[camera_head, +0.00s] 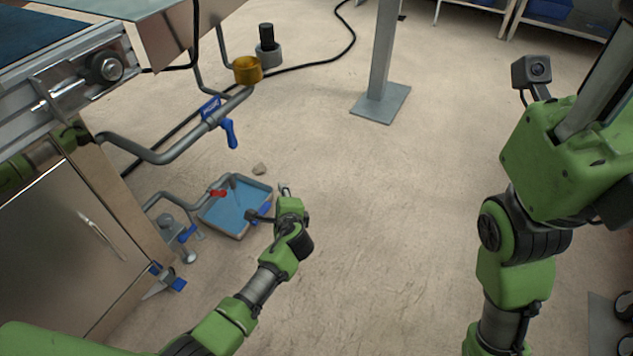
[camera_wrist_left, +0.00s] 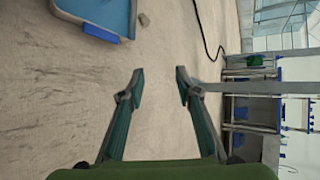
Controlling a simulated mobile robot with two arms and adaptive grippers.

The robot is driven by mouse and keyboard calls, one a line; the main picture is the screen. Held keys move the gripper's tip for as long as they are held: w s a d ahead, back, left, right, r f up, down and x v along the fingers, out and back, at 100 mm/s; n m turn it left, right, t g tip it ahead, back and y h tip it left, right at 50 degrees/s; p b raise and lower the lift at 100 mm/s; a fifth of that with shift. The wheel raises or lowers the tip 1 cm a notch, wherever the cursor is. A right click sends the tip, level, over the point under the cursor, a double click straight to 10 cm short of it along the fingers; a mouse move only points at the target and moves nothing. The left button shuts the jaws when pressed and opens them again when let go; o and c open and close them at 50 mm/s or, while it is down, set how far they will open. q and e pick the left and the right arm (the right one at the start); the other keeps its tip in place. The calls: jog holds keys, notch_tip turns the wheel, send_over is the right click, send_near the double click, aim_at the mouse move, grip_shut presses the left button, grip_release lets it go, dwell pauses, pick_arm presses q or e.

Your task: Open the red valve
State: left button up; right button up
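The red valve handle (camera_head: 218,193) sits on a lower grey pipe (camera_head: 180,199) at the left of the head view, over the edge of a shallow tray with blue inside (camera_head: 211,227). My left gripper (camera_head: 285,189) is to the right of the valve and tray, apart from both. In the left wrist view its two fingers (camera_wrist_left: 159,79) are spread with nothing between them. The valve does not show there; the tray's corner (camera_wrist_left: 100,16) does, at the upper left. My right arm is raised at the right of the head view; its fingers cannot be made out clearly.
A blue valve handle (camera_head: 229,132) hangs on the upper pipe, and another blue handle (camera_head: 187,233) is below the red one. A steel cabinet (camera_head: 75,245) stands left. A small stone (camera_head: 259,168) lies behind the tray. A post (camera_head: 380,100) stands farther back. The middle floor is clear.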

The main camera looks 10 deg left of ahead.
pick_arm(q)
jog(key=d+r+n+t+h, duration=0.1)
jog(key=d+r+t+h, duration=0.2)
jog(key=d+r+h, duration=0.3)
jog(key=shift+s+d+r+t, duration=0.2)
jog(key=shift+d+r+t, duration=0.1)
jog(key=shift+d+r, duration=1.4)
jog(key=shift+d+f, duration=0.25)
jog(key=shift+f, duration=0.1)
